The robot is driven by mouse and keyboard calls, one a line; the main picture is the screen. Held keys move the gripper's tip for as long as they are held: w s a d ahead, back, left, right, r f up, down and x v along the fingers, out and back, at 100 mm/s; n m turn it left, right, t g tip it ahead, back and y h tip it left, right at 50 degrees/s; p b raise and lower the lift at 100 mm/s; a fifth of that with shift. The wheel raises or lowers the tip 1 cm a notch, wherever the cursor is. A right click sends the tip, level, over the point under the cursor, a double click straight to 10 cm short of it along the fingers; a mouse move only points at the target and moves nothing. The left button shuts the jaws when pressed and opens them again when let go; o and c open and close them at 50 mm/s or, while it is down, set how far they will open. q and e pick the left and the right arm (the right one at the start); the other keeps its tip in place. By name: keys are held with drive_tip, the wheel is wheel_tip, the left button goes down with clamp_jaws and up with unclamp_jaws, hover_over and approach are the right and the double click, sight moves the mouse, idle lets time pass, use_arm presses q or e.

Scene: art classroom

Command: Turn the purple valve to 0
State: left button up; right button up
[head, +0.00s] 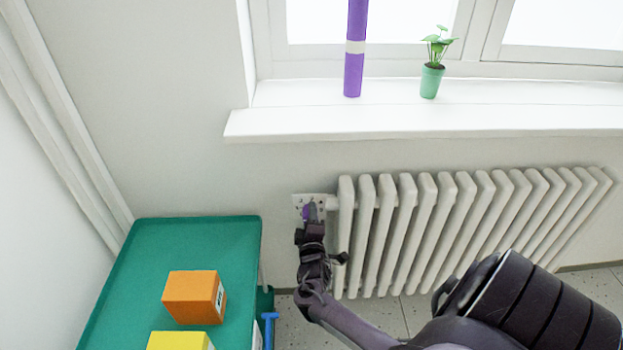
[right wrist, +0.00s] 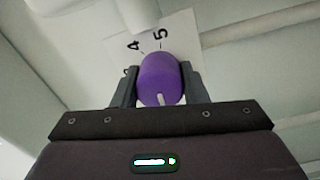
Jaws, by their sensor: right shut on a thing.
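The purple valve (right wrist: 160,78) sits at the left end of the white radiator, over a white dial card (right wrist: 185,38) with black numbers. In the right wrist view the numbers 4 and 5 show above the valve; the rest of the dial is hidden. A pale mark on the valve points toward the bottom of that view. My right gripper (right wrist: 162,90) is shut on the valve, one finger on each side. In the head view the valve (head: 309,212) is partly hidden by my right gripper (head: 310,228). My left gripper is not in view.
The radiator (head: 425,205) stands right of the valve, under a white windowsill (head: 300,122) with a purple tube (head: 354,70) and a potted plant (head: 431,82). A green table (head: 140,260) at left holds an orange box (head: 190,292) and a yellow box (head: 178,341).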

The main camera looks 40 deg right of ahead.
drive_tip(key=n+p, duration=0.1)
drive_tip(key=n, duration=0.1)
drive_tip(key=n+p, duration=0.1)
drive_tip(key=n, duration=0.1)
drive_tip(key=n+p, duration=0.1)
drive_tip(key=n, duration=0.1)
drive_tip(key=shift+s+d+r+n, duration=0.1)
drive_tip(key=shift+d+r+n, duration=0.05)
drive_tip(key=shift+d+n, duration=0.15)
drive_tip(key=shift+n, duration=0.8)
drive_tip(key=shift+n+p, duration=0.6)
drive_tip(key=shift+n, duration=0.5)
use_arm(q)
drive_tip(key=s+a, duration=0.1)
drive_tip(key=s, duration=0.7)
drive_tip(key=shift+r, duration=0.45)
use_arm(e)
drive_tip(key=shift+n, duration=0.4)
drive_tip(key=o, duration=1)
drive_tip(key=shift+s, duration=0.1)
drive_tip(key=shift+c, duration=0.2)
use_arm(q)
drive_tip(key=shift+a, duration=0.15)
use_arm(e)
drive_tip(key=shift+a, duration=0.1)
drive_tip(key=shift+a, duration=0.1)
